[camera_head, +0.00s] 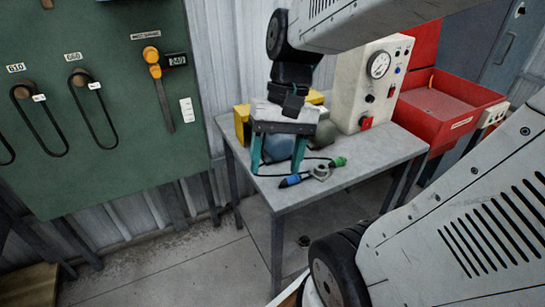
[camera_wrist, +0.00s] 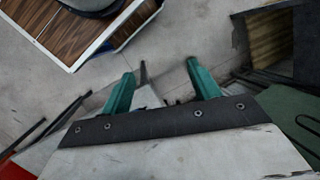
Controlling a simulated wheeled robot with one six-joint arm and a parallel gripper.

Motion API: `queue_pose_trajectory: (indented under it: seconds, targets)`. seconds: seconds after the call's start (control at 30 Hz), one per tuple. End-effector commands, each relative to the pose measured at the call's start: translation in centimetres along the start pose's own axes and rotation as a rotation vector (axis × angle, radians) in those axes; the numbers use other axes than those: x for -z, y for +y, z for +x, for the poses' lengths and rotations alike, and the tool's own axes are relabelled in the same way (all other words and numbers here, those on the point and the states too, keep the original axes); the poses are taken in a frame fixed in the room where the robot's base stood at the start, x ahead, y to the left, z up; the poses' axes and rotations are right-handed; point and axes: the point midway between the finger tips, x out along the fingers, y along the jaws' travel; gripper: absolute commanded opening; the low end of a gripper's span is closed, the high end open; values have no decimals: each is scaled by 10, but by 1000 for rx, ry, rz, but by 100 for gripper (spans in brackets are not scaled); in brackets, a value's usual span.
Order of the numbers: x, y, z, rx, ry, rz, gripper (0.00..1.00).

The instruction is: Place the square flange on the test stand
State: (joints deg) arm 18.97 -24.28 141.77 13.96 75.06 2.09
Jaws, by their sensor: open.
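A small grey metal piece with a hole (camera_head: 321,172), which looks like the square flange, lies on the grey workbench (camera_head: 352,160) beside a cable. A pale box with a round gauge (camera_head: 372,85), likely the test stand, stands at the back of the bench. My gripper (camera_head: 276,165) is above the bench's left part, left of the grey piece and apart from it. Its teal fingers are spread with nothing held between them. They also show apart in the wrist view (camera_wrist: 160,72), where I cannot make out the flange.
A cable with a blue plug (camera_head: 290,181) and a green plug (camera_head: 339,161) lies near the grey piece. A yellow object (camera_head: 242,124) and rounded grey-blue objects (camera_head: 325,134) sit behind my gripper. A red bin (camera_head: 445,108) stands right of the bench, a green tool board (camera_head: 105,130) left.

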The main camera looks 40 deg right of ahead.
Motion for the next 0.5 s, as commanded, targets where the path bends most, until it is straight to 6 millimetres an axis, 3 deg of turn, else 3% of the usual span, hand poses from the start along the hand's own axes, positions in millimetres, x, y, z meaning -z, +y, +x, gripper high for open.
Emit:
queue_pose_trajectory:
  seconds: [0.03,0.2,0.5]
  targets:
    - [-14,-6,-3,-52,57,-100,61]
    - [-40,-10,-9,-176,207,-338,61]
    - [-51,-10,-14,-239,299,-470,61]
